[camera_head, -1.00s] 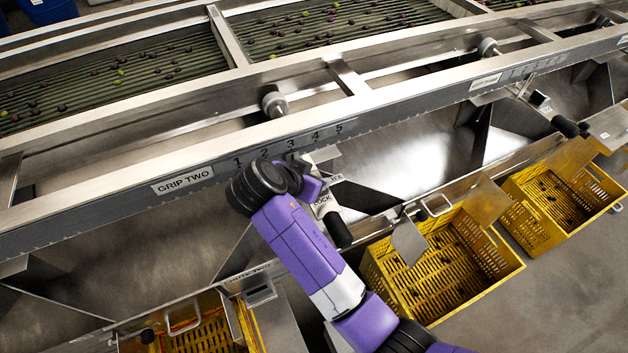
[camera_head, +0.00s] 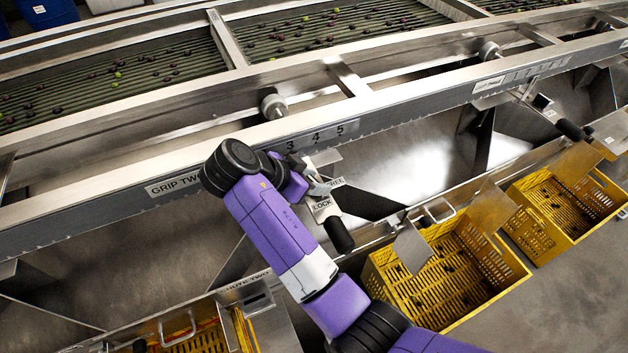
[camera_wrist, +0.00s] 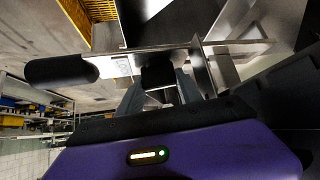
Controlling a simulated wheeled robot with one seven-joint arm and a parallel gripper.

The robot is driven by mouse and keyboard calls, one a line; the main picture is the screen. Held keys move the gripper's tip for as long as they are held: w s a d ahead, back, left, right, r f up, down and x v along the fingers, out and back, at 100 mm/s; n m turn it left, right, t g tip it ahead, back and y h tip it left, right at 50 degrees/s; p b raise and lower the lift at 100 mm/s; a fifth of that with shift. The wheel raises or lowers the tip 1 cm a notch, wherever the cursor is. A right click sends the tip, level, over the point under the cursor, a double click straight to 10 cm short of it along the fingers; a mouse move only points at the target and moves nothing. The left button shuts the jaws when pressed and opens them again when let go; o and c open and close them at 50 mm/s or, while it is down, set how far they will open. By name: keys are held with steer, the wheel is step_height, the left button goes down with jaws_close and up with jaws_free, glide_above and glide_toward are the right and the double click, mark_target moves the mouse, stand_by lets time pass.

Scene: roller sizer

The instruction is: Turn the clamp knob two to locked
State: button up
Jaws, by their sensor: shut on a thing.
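My gripper (camera_head: 320,186) is at the small plate (camera_head: 322,207) marked LOCK and FREE, below the GRIP TWO rail. In the wrist view, a dark knob (camera_wrist: 158,76) sits between the two grey fingers of my gripper (camera_wrist: 160,90), which is shut on it. In the head view the knob is mostly hidden by my gripper, so its pointing direction cannot be told. A black cylindrical handle (camera_head: 338,235) sticks out below the plate, and it also shows at the left of the wrist view (camera_wrist: 60,70).
The steel rail (camera_head: 240,160) with the GRIP TWO label and number scale runs close behind my gripper. Yellow crates (camera_head: 445,275) stand below right, with a steel chute flap (camera_head: 411,247) nearby. A second, similar handle (camera_head: 570,129) is farther right.

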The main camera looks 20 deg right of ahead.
steer(key=o, duration=1.4)
steer(key=v, duration=0.7)
steer(key=shift+a+r, duration=0.3)
